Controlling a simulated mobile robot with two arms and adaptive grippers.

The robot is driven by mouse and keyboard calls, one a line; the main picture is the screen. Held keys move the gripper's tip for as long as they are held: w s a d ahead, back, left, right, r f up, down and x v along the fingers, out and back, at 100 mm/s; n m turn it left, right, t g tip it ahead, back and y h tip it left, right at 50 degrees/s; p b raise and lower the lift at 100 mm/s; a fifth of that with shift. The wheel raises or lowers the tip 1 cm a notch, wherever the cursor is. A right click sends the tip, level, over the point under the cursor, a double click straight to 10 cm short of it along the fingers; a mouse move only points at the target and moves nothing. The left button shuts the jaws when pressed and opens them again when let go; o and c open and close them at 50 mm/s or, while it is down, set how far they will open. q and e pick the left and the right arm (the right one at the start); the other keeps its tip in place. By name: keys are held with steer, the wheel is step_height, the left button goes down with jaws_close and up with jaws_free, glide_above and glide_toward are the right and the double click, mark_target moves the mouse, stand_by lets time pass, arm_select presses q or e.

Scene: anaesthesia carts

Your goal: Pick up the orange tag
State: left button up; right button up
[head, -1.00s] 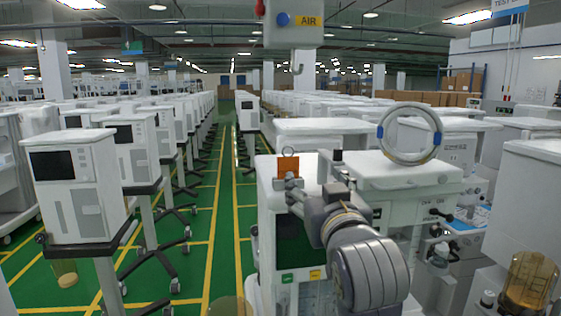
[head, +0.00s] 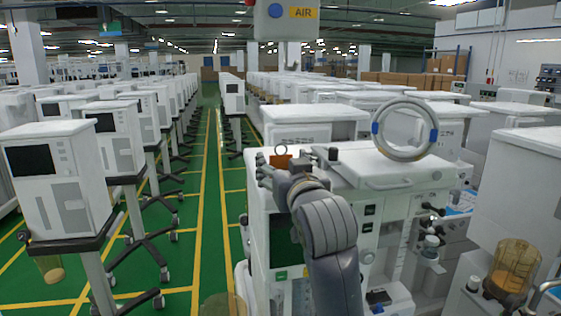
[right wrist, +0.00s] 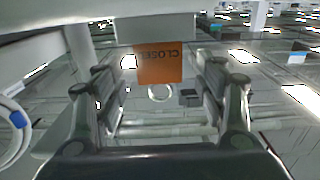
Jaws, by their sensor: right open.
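The orange tag (head: 282,160) has a ring at its top and is at the top of the white anaesthesia cart (head: 345,168) in front of me. In the head view my right gripper (head: 268,172) is just in front of it and hides its lower part. In the right wrist view the tag (right wrist: 160,66) appears upside down with the word CLOSED. There the right gripper (right wrist: 158,88) is open, with one finger on each side of the tag in the picture and a visible gap to each. My left gripper is not in view.
A grey ring-shaped hose (head: 404,128) stands on the cart's top to the right. A small dark block (head: 300,164) is beside the tag. More white carts (head: 316,122) stand close behind. The green floor aisle (head: 211,220) at left is free.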

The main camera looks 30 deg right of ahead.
steer(key=shift+p+x, duration=0.35)
steer(key=shift+x, duration=0.85)
steer(key=shift+w+d, duration=0.1)
steer(key=shift+w, duration=0.1)
steer(key=c, duration=0.9)
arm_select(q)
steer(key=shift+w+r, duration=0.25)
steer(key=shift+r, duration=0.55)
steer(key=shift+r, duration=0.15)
arm_select(e)
steer(key=shift+r, duration=0.2)
